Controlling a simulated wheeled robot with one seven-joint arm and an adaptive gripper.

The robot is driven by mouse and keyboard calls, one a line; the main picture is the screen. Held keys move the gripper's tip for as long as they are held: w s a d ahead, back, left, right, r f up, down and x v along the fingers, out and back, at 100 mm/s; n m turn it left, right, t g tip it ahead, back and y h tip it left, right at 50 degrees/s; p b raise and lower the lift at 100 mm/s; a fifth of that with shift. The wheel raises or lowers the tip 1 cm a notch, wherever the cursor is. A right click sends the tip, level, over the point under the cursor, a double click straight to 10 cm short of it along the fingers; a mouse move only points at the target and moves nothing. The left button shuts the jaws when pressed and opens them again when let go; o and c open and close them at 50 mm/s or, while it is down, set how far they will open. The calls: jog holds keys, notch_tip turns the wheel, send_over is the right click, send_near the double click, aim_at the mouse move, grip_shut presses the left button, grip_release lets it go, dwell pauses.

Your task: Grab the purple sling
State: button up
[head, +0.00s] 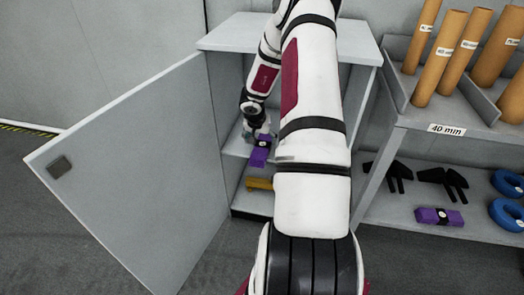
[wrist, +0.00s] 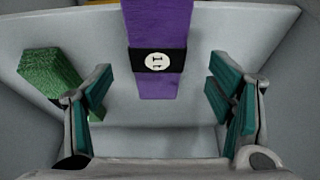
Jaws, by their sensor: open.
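A folded purple sling (head: 260,152) with a black band and a round white label lies on the middle shelf inside the open grey cabinet. In the wrist view the purple sling (wrist: 160,35) extends from the top edge down between my fingers, its label reading "1 t". My gripper (wrist: 160,105) is open, with one teal-padded finger on each side of the sling and visible gaps to both. In the head view my gripper (head: 258,132) is inside the cabinet at the sling, and my arm hides much of the cabinet.
A green block-like item (wrist: 50,75) lies left of the sling, near my left finger. A yellow item (head: 260,184) lies on the shelf below. The cabinet door (head: 135,175) stands open at left. The right-hand rack holds another purple sling (head: 438,217), black clamps and blue rolls (head: 506,183).

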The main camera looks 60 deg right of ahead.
aim_at(263, 144)
jog(key=shift+b+x, duration=1.9)
jog(key=shift+x, duration=0.75)
jog(key=shift+s+d, duration=0.1)
jog(key=shift+r, duration=0.1)
jog(key=c, duration=1.5)
